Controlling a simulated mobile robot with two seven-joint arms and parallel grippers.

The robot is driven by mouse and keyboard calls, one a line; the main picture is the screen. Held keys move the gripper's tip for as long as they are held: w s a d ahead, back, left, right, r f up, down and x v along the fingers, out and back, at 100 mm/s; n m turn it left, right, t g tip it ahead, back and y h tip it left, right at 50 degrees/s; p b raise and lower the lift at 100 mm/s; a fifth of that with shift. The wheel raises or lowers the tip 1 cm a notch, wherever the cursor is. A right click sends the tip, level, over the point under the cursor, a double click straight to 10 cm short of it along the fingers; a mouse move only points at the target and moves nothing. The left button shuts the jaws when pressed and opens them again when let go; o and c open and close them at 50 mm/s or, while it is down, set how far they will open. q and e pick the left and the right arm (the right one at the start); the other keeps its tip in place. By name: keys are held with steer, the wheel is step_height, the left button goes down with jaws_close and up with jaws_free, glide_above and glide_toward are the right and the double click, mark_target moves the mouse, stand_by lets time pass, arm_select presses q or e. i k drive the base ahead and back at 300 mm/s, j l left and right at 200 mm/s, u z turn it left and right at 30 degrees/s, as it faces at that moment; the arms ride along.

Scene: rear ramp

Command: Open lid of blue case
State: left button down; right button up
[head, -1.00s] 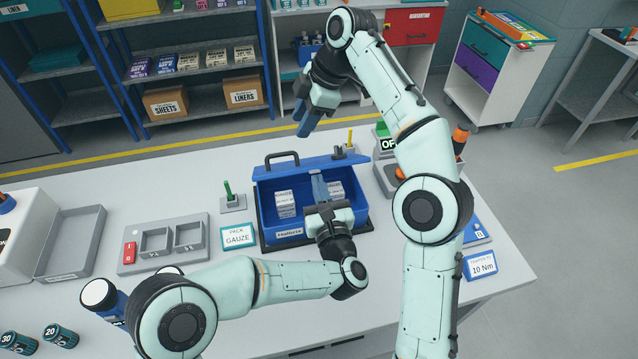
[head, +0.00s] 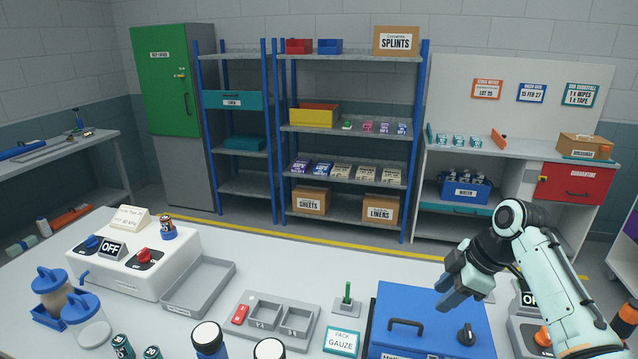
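The blue case (head: 383,312) is at the bottom of the head view, right of centre, partly cut off by the lower edge. Its blue lid looks flat and closed over it, with a black handle (head: 405,324) and a round black knob (head: 465,335) on top. The inside of the case is hidden. My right gripper (head: 447,292) hangs above the far right part of the lid. It appears open, its two fingertips apart with nothing between them. Whether it touches the lid is hard to tell. My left gripper is out of view.
A gauze card (head: 341,341), a green-handled switch (head: 347,297) and a grey compartment tray (head: 280,319) are left of the case. A white machine (head: 133,255) and an empty grey tray (head: 199,287) stand further left. Shelving (head: 345,132) is behind the bench.

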mark_target(405, 317)
steer(key=k+j, duration=0.2)
steer(key=k, duration=0.2)
steer(key=k+j, duration=0.15)
steer(key=k, duration=0.3)
steer(key=k+j, duration=0.2)
steer(key=k, duration=0.2)
